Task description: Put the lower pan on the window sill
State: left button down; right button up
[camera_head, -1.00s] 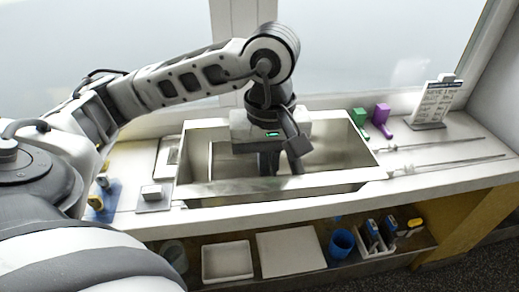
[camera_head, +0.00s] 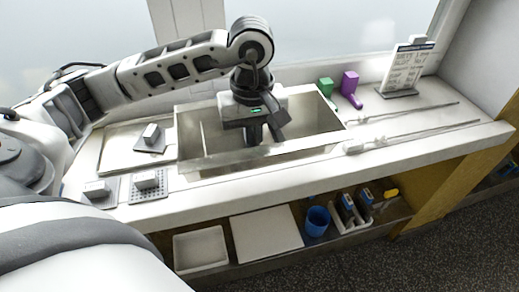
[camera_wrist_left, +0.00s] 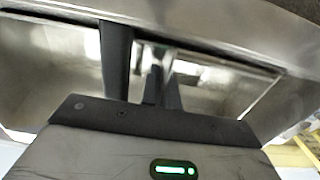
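A large rectangular metal pan (camera_head: 325,152) is set in the white counter. I cannot tell whether a separate lower pan lies inside it. My left gripper (camera_head: 262,138) points down into this pan from above. In the left wrist view, its dark fingers (camera_wrist_left: 140,75) stand apart, with only bright metal visible behind the gap. The pan's metal walls (camera_wrist_left: 60,70) surround the fingers there; whether they touch it is unclear. The window sill (camera_head: 290,75) is the pale strip behind the pan. My right gripper is not in view.
Thin rods (camera_head: 415,135) lie at right. A shallow tray (camera_head: 112,150) and small blocks on plates (camera_head: 149,181) are at left. The shelf below holds a blue cup (camera_head: 318,221).

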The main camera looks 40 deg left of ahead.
pick_arm(q)
jog(key=f, duration=0.1)
jog(key=w+f+b, duration=0.1)
jog(key=f, duration=0.2)
jog(key=shift+w+b, duration=0.35)
jog(key=shift+s+f, duration=0.1)
jog(key=shift+f, duration=0.15)
jog(key=shift+s, duration=0.1)
jog(key=shift+f+b, duration=0.2)
jog(key=shift+b, duration=0.15)
jog(key=c, duration=1.7)
grip_release()
